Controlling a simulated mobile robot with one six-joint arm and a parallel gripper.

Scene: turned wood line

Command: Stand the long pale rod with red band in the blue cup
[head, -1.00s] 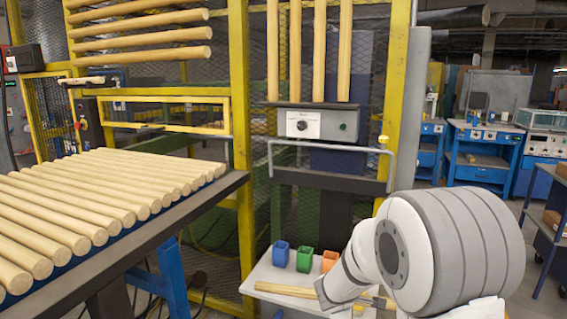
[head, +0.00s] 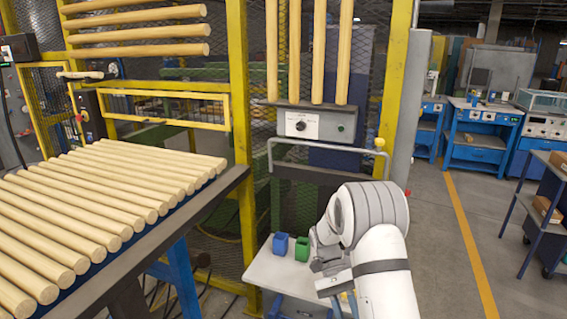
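The blue cup (head: 280,245) stands upright on the small pale table at lower centre, left of the green cup (head: 302,249). I see no rod standing in it. My gripper (head: 335,281) is low over the right part of this table, right of and nearer than both cups. Its fingertips are not clear, and my arm covers much of the area around them. I cannot tell whether it is open or shut, or whether it holds anything. The long pale rod with red band cannot be made out now, nor can the orange cup; my arm may hide them.
The small table (head: 264,271) has bare surface at its left and front. A large rack of pale turned rods (head: 110,195) fills the left side. A grey control box (head: 316,123) and a bent rail (head: 325,141) stand behind the table. Open floor (head: 437,250) lies to the right.

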